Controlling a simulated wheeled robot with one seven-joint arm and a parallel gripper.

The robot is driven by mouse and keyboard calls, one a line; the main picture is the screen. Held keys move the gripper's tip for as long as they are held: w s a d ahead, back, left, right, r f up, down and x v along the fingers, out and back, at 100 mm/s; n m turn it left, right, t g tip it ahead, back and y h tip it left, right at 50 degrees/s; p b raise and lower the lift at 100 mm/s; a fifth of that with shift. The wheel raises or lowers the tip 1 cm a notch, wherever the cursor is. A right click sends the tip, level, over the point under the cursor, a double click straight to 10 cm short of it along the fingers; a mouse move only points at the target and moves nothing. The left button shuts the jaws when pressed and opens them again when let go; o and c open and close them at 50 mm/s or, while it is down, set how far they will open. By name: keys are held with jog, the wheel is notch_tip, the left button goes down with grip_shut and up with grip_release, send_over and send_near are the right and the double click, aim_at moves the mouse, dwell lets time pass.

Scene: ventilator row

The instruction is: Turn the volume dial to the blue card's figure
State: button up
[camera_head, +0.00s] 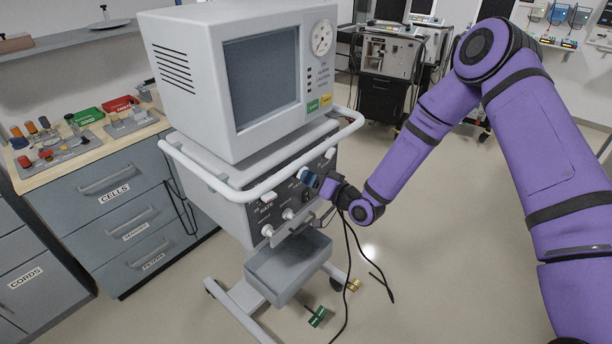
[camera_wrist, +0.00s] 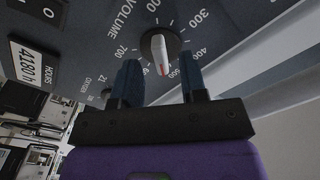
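The volume dial (camera_wrist: 160,52) is a dark round knob with a white pointer bar on the ventilator's front panel. Its red tip points down in the wrist view, toward the lower figures; the exact figure is partly hidden and I cannot read it. The marks 300, 400 and 700 are legible around it. My gripper (camera_wrist: 161,78) is open, its two dark blue fingers apart below and either side of the dial, with no clear contact. In the head view my gripper (camera_head: 310,180) is at the front panel and hides the dial. I see no blue card.
A white rail (camera_head: 262,190) runs around the ventilator above the panel. A grey bin (camera_head: 288,270) hangs below. Dark cables hang beside my gripper.

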jog(key=shift+x, duration=1.2)
grip_shut()
jog(key=shift+n, duration=1.4)
grip_release()
jog(key=shift+d, duration=0.1)
jog(key=v, duration=1)
jog(key=shift+s+d, duration=0.25)
